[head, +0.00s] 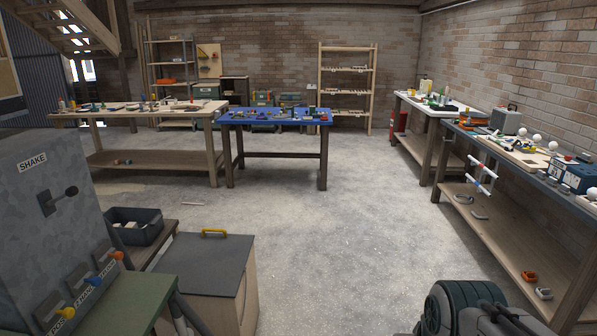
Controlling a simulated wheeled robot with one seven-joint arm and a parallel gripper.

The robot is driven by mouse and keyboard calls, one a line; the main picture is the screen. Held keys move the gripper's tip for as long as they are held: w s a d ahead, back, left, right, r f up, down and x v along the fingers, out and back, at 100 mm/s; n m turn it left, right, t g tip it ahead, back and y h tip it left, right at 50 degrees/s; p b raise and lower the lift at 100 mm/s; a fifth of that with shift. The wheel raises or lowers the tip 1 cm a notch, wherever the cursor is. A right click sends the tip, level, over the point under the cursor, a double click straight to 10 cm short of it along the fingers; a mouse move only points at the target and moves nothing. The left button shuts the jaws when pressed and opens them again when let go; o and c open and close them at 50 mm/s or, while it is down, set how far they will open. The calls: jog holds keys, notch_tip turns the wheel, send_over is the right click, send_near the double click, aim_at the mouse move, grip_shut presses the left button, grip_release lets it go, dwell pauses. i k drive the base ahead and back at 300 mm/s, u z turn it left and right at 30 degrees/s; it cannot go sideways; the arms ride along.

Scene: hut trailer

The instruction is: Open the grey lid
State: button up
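The grey lid (203,268) lies flat and closed on top of a wooden box (240,303) at the lower left of the head view. A yellow handle (213,232) stands up near the lid's far edge. The inside of the box is hidden under the lid. Part of my own arm shows at the bottom right, apart from the lid. My gripper is not in view.
A grey metal cabinet marked SHAKE (38,200) and a green-topped bench (150,290) stand left of the box. A dark bin (152,228) stands behind it. A long workbench (560,178) runs along the right. The concrete floor (330,240) between is clear.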

aim_at(208, 264)
jog(key=u, duration=0.2)
jog(key=i, duration=1.55)
jog(key=u, duration=0.25)
jog(key=i, duration=1.55)
jog(key=u, duration=0.15)
